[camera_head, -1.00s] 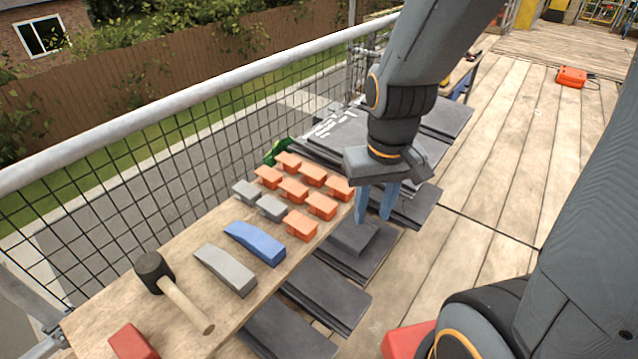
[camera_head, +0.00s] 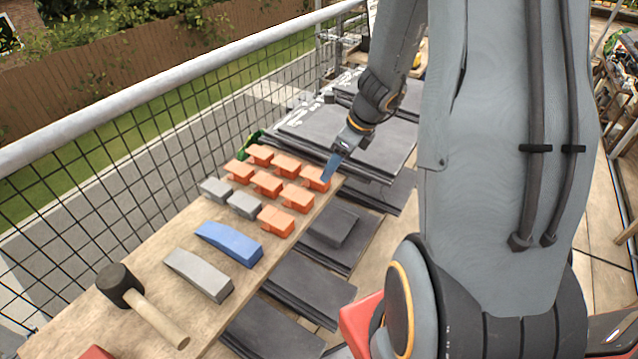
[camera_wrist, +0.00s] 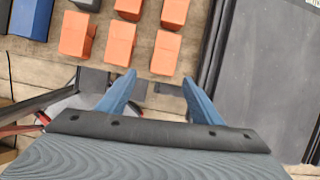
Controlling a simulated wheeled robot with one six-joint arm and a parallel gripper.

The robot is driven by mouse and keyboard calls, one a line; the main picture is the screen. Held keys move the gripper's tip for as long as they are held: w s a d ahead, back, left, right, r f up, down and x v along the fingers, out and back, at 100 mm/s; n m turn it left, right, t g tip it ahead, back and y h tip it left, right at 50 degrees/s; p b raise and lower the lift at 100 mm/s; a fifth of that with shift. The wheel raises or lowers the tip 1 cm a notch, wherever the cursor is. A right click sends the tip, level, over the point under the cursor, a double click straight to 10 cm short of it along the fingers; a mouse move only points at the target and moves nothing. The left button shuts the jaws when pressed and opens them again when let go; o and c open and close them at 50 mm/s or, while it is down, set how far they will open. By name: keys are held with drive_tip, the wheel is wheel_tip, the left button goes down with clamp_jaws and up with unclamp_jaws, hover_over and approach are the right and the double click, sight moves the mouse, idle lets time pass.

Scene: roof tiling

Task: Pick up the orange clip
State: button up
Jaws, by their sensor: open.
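Several orange clips stand in rows on a wooden board, with one orange clip (camera_head: 316,179) at the right end of the array beside my gripper (camera_head: 332,168). In the wrist view, an orange clip (camera_wrist: 166,52) and another orange clip (camera_wrist: 120,43) lie just beyond the fingertips of my gripper (camera_wrist: 158,82). The blue fingers are spread apart with nothing between them. In the head view, a finger partly covers the nearest clip. I cannot tell whether it touches it.
The board (camera_head: 75,318) also holds grey clips (camera_head: 244,204), a blue wedge (camera_head: 230,243), a grey wedge (camera_head: 199,274) and a mallet (camera_head: 140,304). Dark slates (camera_head: 334,226) lie beside and beyond the board. A mesh railing (camera_head: 160,190) runs along the left.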

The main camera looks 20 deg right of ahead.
drive_tip(key=shift+m, duration=0.4)
drive_tip(key=x, duration=0.4)
drive_tip(key=b+x, duration=0.1)
drive_tip(key=x, duration=0.3)
drive_tip(key=shift+w+d, duration=0.1)
drive_tip(key=shift+d, duration=0.15)
drive_tip(key=shift+c, duration=0.4)
drive_tip(key=c, duration=1.3)
wheel_tip(320, 180, up, 10)
drive_tip(key=shift+p, duration=1.25)
